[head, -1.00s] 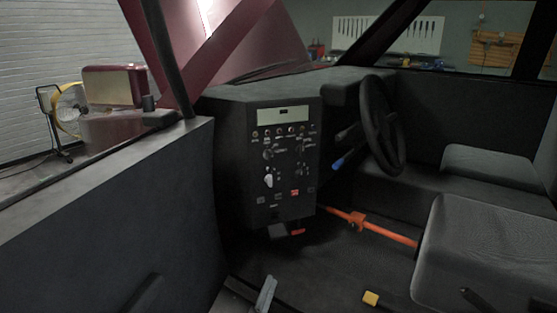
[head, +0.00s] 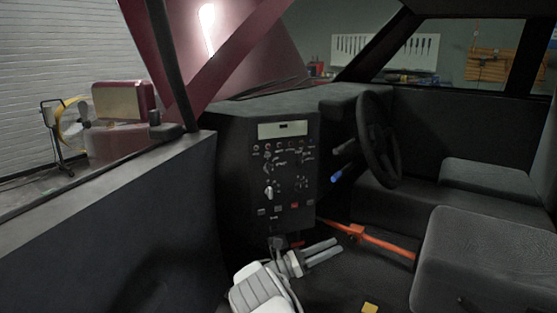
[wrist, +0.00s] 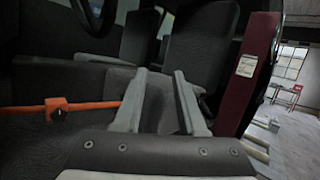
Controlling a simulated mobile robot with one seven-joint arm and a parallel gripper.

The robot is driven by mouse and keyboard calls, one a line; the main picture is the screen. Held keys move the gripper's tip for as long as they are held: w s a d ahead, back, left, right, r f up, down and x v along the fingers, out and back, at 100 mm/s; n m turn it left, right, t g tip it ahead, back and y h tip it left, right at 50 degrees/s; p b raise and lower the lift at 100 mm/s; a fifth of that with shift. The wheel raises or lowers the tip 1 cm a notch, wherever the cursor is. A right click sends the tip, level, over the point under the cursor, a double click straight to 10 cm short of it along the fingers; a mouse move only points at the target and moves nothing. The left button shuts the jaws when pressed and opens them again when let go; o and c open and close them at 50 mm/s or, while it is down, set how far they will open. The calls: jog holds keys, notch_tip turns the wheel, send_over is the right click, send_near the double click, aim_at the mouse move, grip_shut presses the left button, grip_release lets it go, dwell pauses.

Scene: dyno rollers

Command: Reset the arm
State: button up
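My gripper (head: 321,252) is low in the car's footwell in the head view, in front of the lower edge of the black control panel (head: 262,200). Its two grey fingers point right, towards the orange bar (head: 380,243). In the wrist view my gripper (wrist: 160,100) shows two fingers standing well apart with nothing between them. Dark seats lie beyond the fingers. The orange bar also shows at the left in the wrist view (wrist: 85,105), apart from the fingers.
The steering wheel (head: 380,140) and a blue-tipped lever (head: 337,176) are above and right of my gripper. A seat (head: 475,260) fills the lower right. The door panel (head: 120,220) is at the left. A small yellow block (head: 369,308) lies on the floor.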

jog(key=s+d+r+m+g+y, duration=0.3)
jog(key=s+d+r+m+y, duration=0.25)
jog(key=s+r, duration=0.2)
jog(key=s+d+r+m+g+y, duration=0.3)
jog(key=s+d+r+m+y, duration=0.25)
jog(key=s, duration=0.25)
jog(key=s+a+r+m+t+y, duration=0.2)
jog(key=s+a+m+y, duration=0.15)
jog(key=s, duration=0.45)
jog(key=s+a+r+m+t+y, duration=0.1)
jog(key=s+a+m+t+y, duration=0.2)
jog(key=s, duration=0.6)
jog(key=s+a+r+m+t+y, duration=0.2)
jog(key=s+a+m+y, duration=0.25)
jog(key=s, duration=0.35)
notch_tip(320, 180, up, 28)
jog(key=h+p, duration=0.1)
jog(key=p, duration=2.7)
jog(key=shift+a+r, duration=0.15)
jog(key=shift+a, duration=0.2)
jog(key=shift+a, duration=0.15)
